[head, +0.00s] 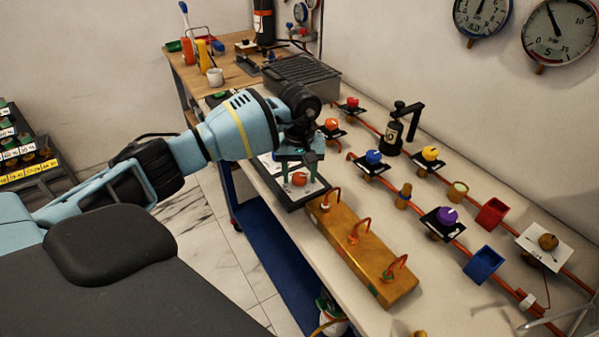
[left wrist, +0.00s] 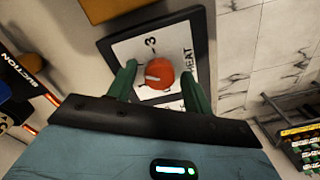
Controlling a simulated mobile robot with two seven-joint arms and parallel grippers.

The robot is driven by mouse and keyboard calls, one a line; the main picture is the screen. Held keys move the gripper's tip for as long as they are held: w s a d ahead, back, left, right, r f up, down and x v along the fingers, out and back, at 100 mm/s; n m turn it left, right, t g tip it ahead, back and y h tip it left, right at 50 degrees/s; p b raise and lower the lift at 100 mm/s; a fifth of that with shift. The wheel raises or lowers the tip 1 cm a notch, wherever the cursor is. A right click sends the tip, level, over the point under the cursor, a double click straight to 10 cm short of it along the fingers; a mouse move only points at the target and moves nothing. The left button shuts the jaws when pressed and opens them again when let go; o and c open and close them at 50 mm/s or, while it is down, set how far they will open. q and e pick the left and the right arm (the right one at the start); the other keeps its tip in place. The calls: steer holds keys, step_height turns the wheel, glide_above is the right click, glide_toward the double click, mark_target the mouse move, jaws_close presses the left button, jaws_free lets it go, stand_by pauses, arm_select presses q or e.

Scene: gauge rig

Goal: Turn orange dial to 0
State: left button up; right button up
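An orange-red dial (head: 299,179) sits on a white plate in a dark frame at the table's near left edge. In the left wrist view the dial (left wrist: 155,73) has a pale pointer mark facing left; a "3" and the word "HEAT" show on the plate (left wrist: 130,48). My left gripper (head: 299,163) is over this dial. In the left wrist view its green fingers (left wrist: 158,88) are spread on either side of the dial, with gaps showing. Another orange dial (head: 331,124) stands farther back on a dark plate. My right gripper is not in view.
A brass block (head: 360,250) with red hooks stands right beside the framed dial. Blue (head: 373,157), yellow (head: 430,153) and purple (head: 446,215) dials, a black clamp stand (head: 393,135) and red pipes fill the table behind. Two gauges hang on the wall.

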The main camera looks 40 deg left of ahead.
arm_select(q)
steer(key=c, duration=0.8)
steer(key=shift+c, duration=0.2)
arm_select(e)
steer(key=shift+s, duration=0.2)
